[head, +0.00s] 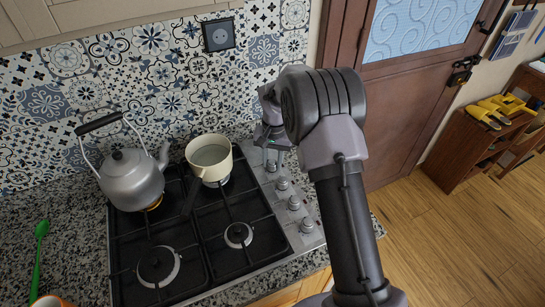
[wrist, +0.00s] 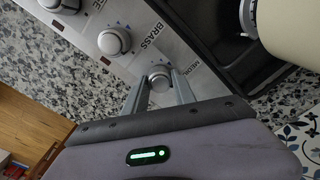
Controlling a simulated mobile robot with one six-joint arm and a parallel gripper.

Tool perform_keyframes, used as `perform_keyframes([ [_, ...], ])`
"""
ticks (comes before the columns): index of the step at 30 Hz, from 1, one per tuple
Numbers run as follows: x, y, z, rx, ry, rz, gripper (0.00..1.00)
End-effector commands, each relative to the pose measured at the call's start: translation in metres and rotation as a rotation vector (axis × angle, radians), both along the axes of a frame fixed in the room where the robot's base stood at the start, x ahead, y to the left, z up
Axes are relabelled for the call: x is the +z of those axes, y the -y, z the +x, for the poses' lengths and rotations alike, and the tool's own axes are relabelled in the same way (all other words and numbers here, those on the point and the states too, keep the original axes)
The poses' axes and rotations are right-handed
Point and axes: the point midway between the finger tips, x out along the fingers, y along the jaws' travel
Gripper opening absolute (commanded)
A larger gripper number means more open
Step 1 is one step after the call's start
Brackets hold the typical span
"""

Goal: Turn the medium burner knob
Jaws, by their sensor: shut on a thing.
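The medium burner knob (wrist: 159,73) is a round silver knob beside the printed letters "MEDI" on the steel panel. In the wrist view, my gripper (wrist: 160,84) has one finger on each side of this knob and is shut on it. In the head view, my gripper (head: 271,150) is at the far end of the knob row, and it and my arm partly hide that end. The stove (head: 204,246) has a black top with the knob panel along its right side.
Several other knobs, one of them here (head: 294,202), run along the panel toward the front. A cream pot (head: 222,160) stands close left of my gripper. A grey kettle (head: 131,180) stands on the back left burner, with an orange glow beneath. The tiled wall is close behind.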

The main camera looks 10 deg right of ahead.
Motion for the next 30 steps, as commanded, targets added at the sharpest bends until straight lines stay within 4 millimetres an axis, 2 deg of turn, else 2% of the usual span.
perform_keyframes([
  [15, 0.0018, -0.0005, 0.0007, 0.421, 0.000, 0.000, 0.00],
  [30, 0.0007, -0.0009, 0.0009, 0.584, 0.001, 0.000, 0.00],
])
